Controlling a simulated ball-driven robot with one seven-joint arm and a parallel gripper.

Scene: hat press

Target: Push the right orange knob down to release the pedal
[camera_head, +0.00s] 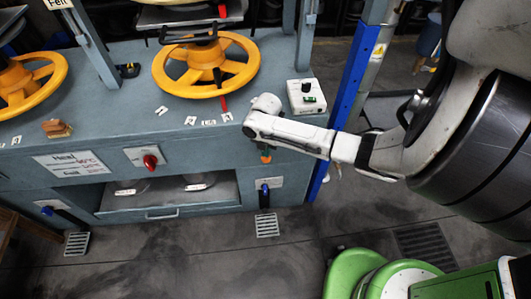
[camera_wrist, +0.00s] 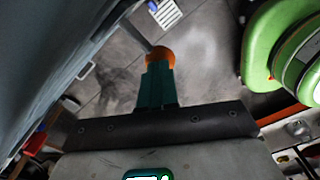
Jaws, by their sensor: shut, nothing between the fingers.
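The right orange knob (camera_head: 265,158) is on the front of the blue-grey press bench, below my wrist in the head view. In the wrist view the orange knob (camera_wrist: 160,53) shows just beyond my fingertips, with a grey bar running from it toward the upper left. My gripper (camera_wrist: 157,66) has its teal fingers together and empty, pointing at the knob and partly covering it. I cannot tell whether they touch it. In the head view my gripper (camera_head: 264,147) is mostly hidden by my wrist. A blue-handled pedal (camera_head: 264,196) is lower on the bench front, below the knob.
A yellow handwheel (camera_head: 207,64) and a white switch box (camera_head: 306,96) are on the bench top. A blue post (camera_head: 357,75) stands at the bench's right. A red rotary switch (camera_head: 150,161) is on the front. Grey floor with drain grates lies open before the bench.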

